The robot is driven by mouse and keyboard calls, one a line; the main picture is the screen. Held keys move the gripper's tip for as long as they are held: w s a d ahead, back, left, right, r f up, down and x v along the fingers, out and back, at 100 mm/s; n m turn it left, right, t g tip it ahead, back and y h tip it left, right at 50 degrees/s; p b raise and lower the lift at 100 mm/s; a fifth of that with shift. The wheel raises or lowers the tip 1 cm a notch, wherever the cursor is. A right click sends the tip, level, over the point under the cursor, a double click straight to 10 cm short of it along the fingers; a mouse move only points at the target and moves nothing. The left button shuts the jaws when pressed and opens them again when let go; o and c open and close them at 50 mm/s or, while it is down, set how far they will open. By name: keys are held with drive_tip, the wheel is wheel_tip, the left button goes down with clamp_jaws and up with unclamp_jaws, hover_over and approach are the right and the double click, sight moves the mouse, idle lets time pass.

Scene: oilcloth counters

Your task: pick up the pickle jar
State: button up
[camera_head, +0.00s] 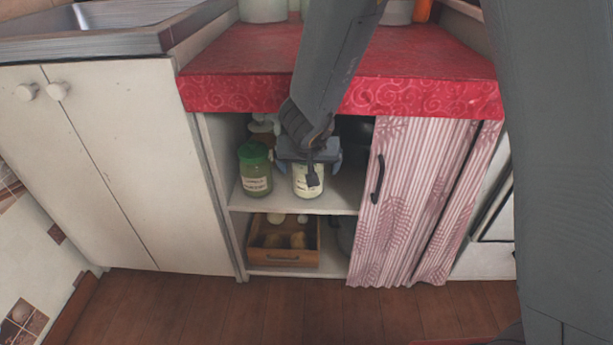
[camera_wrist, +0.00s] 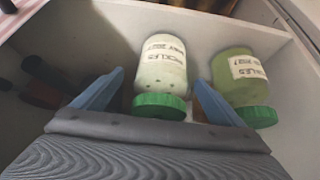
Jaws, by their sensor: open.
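A pale jar (camera_head: 308,183) with a white label stands on the upper shelf of the open cupboard. In the wrist view the pale jar (camera_wrist: 160,66) shows a green lid and lies between my fingers. A green jar (camera_head: 256,178) with a green lid stands to its left; in the wrist view the green jar (camera_wrist: 238,78) is on the right, outside the fingers. The labels are too blurred to read surely. My gripper (camera_head: 308,160) is open, its blue fingers (camera_wrist: 158,78) on either side of the pale jar's lid. It hides the jar's top in the head view.
A wooden crate (camera_head: 284,257) sits on the lower shelf. A striped curtain (camera_head: 415,200) covers the cupboard's right part. The red countertop (camera_head: 250,50) overhangs the shelf. Dark items (camera_wrist: 48,80) lie left of the fingers in the wrist view. The side wall is beyond the green jar.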

drive_tip(key=b+x, duration=0.3)
drive_tip(key=x, duration=0.1)
drive_tip(key=shift+s+a, duration=0.1)
drive_tip(key=shift+a, duration=0.1)
drive_tip(key=c, duration=1.7)
drive_tip(key=shift+c, duration=0.6)
drive_tip(key=shift+r+p, duration=0.2)
drive_tip(key=shift+p, duration=0.1)
